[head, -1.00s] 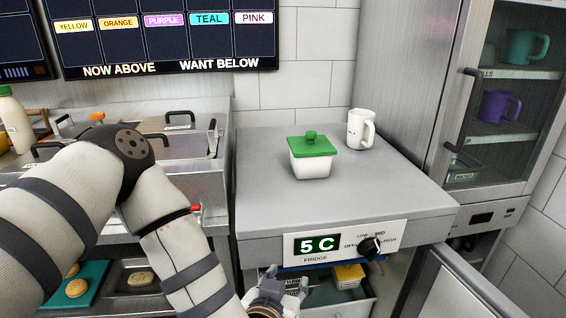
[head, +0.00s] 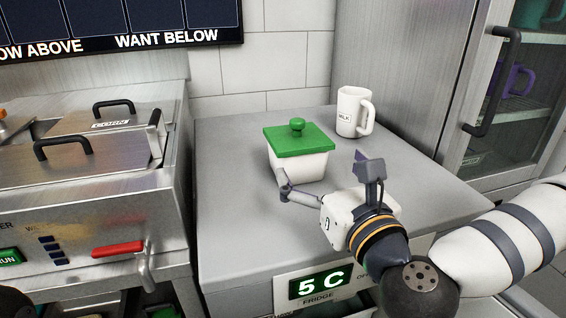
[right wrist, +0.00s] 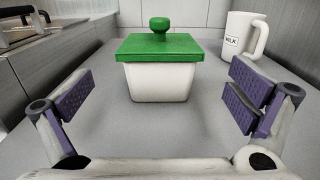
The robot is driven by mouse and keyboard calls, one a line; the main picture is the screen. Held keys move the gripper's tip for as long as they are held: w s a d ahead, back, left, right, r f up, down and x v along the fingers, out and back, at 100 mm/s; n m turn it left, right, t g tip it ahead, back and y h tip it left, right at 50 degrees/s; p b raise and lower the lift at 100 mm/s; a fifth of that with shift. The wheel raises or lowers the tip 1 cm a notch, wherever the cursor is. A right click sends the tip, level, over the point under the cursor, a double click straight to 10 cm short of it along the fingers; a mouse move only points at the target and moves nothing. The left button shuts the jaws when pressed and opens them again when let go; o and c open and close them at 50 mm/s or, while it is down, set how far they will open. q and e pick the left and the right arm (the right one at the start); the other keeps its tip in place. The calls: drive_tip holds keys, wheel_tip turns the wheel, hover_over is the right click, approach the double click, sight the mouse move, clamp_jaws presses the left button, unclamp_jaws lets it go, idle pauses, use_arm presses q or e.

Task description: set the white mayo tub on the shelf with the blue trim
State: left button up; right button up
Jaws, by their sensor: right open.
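A white tub with a green knobbed lid (head: 298,160) stands upright on the grey fridge top; no mayo label shows. It is centred in the right wrist view (right wrist: 158,82). My right gripper (head: 326,178) comes in from the right, low over the fridge top on the tub's near side. Its two purple-padded fingers are spread wide and empty in the right wrist view (right wrist: 160,98), with the tub just beyond them. In the head view one finger overlaps the tub's lower front; contact is unclear. My left gripper is out of view. No blue-trimmed shelf shows now.
A white milk mug (head: 351,112) stands behind and right of the tub. The fridge's display panel (head: 320,288) is on the front edge. A steel cooking unit (head: 90,200) stands left, a glass-door cabinet (head: 500,110) right. The fridge top left of the tub is clear.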

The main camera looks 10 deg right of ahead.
sight(300, 139)
drive_tip(key=w, duration=0.7)
drive_tip(key=shift+a+r+p, duration=0.15)
drive_tip(key=shift+r+p, duration=0.05)
drive_tip(key=shift+p, duration=0.1)
drive_tip(key=w, duration=0.3)
drive_tip(key=shift+a+f, duration=0.1)
drive_tip(key=shift+f, duration=0.1)
drive_tip(key=c, duration=1)
